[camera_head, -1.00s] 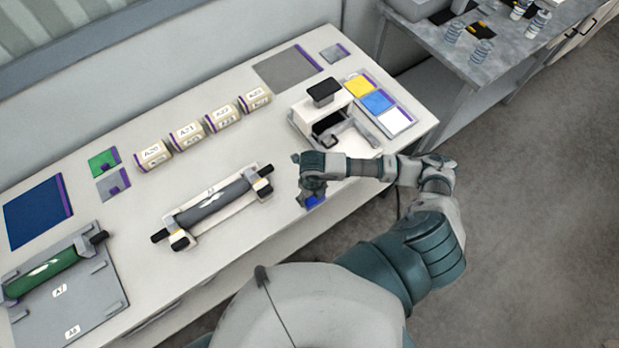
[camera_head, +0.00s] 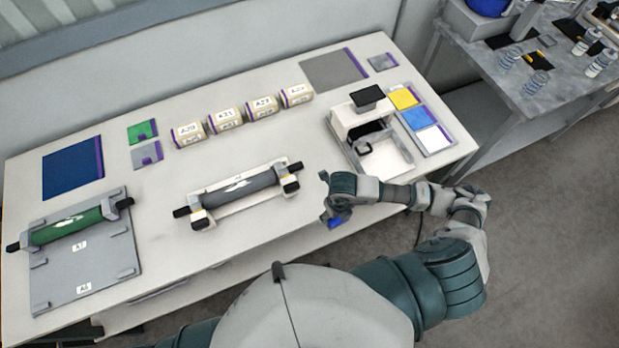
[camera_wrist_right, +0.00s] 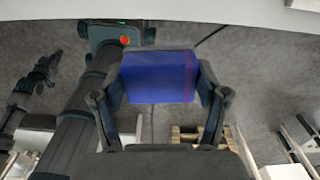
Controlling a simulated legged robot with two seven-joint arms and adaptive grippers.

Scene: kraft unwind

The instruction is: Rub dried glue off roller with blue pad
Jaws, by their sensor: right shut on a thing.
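A grey roller (camera_head: 240,190) with black ends and a whitish patch lies in a pale cradle (camera_head: 253,202) near the table's front middle. A green roller (camera_head: 72,226), also with a whitish mark, rests on a grey plate at the left. My right gripper (camera_head: 334,218) is shut on the blue pad (camera_wrist_right: 159,78), which sits between both fingers in the right wrist view. In the head view only a bit of the pad (camera_head: 335,223) shows below the gripper. The gripper is by the table's front edge, right of the grey roller and apart from it. My left gripper is out of view.
Several labelled blocks (camera_head: 225,119) stand in a row behind the grey roller. A white device (camera_head: 362,120) and a tray of yellow, blue and white pads (camera_head: 420,118) are at the right. A dark blue mat (camera_head: 72,168) lies at the left. Clear tabletop surrounds the cradle.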

